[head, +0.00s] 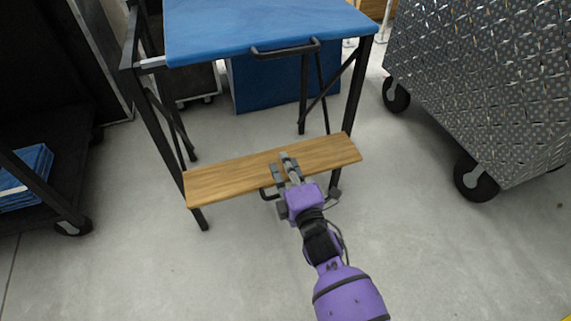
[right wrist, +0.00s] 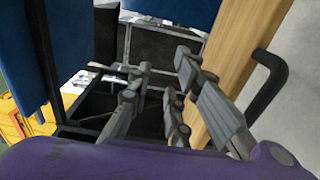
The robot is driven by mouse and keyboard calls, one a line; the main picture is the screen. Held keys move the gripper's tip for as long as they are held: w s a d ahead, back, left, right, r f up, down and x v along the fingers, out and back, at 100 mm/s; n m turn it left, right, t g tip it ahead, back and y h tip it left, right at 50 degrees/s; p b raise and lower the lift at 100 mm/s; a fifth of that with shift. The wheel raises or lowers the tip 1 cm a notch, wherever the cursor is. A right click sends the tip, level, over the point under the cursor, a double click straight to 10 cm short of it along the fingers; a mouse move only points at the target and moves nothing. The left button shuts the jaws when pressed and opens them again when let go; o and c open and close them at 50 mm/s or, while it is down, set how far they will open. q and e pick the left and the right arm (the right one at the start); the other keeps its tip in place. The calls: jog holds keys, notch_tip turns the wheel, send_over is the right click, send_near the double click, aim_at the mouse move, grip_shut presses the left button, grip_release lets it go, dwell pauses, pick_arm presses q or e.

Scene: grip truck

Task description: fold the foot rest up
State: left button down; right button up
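The foot rest is a wooden board (head: 225,180) lying flat, low on the front of a black metal frame with a blue top (head: 250,28). A black bar handle (head: 264,194) sits at the board's front edge. It also shows at the right of the right wrist view (right wrist: 272,88), beside the board (right wrist: 238,55). My right gripper (head: 284,164) overlaps the middle of the board, just right of the handle. Its fingers (right wrist: 164,63) are apart with nothing seen between them. The handle is outside the fingers. Whether a finger touches the board is unclear. My left gripper is not in view.
A diamond-plate metal cart (head: 490,85) on black casters stands at the right. A dark shelf cart with folded blue cloth (head: 28,178) stands at the left. A second black bar handle (head: 285,50) is on the blue top's front edge. The floor in front is clear.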

jog(key=v, duration=1.2)
jog(key=shift+c, duration=0.5)
